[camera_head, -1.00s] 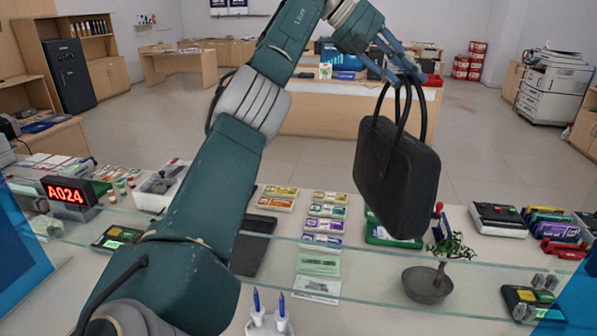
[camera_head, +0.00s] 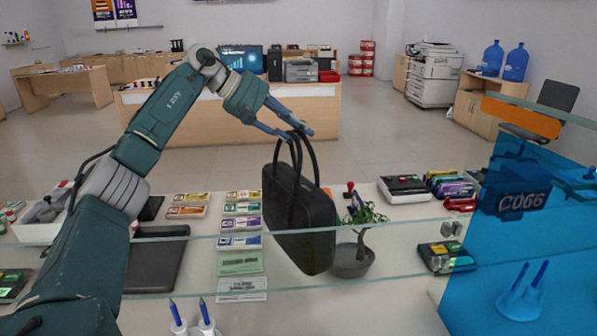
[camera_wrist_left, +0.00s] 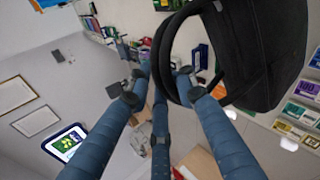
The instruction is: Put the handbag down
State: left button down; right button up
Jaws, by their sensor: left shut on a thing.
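The black handbag (camera_head: 298,220) hangs upright by its two looped handles from my left gripper (camera_head: 288,132). The gripper's blue fingers are shut on the tops of the handles. The bag hangs over the counter (camera_head: 200,275), in line with the glass edge and just left of the potted plant. I cannot tell whether its base touches anything. In the left wrist view the handbag (camera_wrist_left: 270,50) fills the upper right, with its handles running between the fingers (camera_wrist_left: 160,90). My right gripper is not in view.
A small potted tree (camera_head: 354,258) stands close right of the bag. Banknote stacks (camera_head: 240,225) lie to its left, with a dark pad (camera_head: 155,260) beyond. A glass shelf edge (camera_head: 400,231) crosses the counter. A blue panel (camera_head: 510,235) stands at right.

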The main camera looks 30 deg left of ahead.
pick_arm(q)
notch_tip(320, 180, down, 9)
jog(key=shift+f, duration=0.15)
jog(key=c, duration=1.6)
grip_release()
jog(key=shift+f, duration=0.15)
jog(key=shift+o, duration=0.8)
